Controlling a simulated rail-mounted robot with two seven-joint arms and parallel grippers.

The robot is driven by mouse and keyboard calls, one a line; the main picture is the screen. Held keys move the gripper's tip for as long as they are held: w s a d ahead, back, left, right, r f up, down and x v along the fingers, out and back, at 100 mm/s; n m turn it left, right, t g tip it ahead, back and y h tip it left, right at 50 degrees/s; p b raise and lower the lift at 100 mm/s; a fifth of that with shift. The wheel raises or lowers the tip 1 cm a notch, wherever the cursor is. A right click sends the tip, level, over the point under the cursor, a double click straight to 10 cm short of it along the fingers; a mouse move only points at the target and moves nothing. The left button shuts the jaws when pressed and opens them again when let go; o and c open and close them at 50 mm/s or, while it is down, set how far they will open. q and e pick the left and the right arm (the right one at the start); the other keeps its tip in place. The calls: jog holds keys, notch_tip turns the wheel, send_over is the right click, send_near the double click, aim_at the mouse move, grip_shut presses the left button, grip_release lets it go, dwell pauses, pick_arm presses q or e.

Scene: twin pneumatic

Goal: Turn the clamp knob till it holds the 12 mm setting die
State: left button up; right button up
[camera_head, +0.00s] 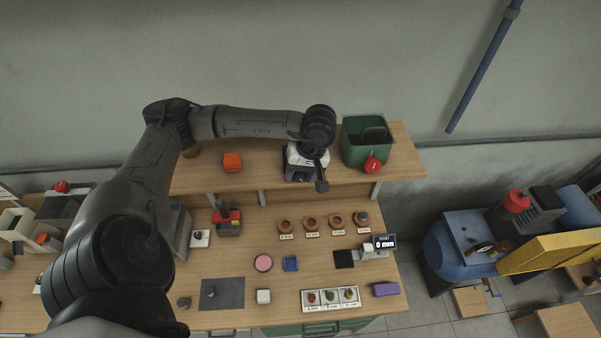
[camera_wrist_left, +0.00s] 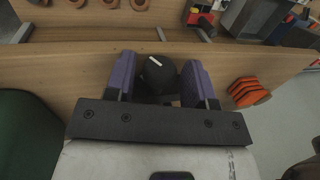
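My left gripper (camera_head: 305,172) is over the raised wooden shelf. In the left wrist view its purple fingers (camera_wrist_left: 158,75) stand apart on either side of a round black knob (camera_wrist_left: 158,72) with a white mark, with narrow gaps showing; I cannot tell whether they touch it. In the head view, my gripper hides the knob. Several ring-like dies (camera_head: 311,223) stand in a labelled row on the bench below. Their labels are too small to read surely, so I cannot pick out the 12 mm die or see a clamp hold it. My right gripper is in neither view.
A green bin (camera_head: 352,154) stands just right of my gripper on the shelf, with a red item at its front. An orange stack (camera_head: 232,162) lies to the left. Below, a display (camera_head: 384,242) reads 0 mm, and a white tray (camera_head: 306,305) holds small parts.

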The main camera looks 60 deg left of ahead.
pick_arm(q)
jog(key=shift+o, duration=0.5)
jog(key=shift+r, duration=0.1)
jog(key=shift+w+r, duration=0.1)
jog(key=shift+r, duration=0.05)
jog(key=b+v, duration=0.1)
jog(key=v, duration=0.4)
jog(key=shift+w+r, duration=0.1)
jog(key=shift+r, duration=0.05)
jog(key=p+v, duration=0.3)
jog(key=v, duration=0.5)
jog(key=shift+p, duration=0.35)
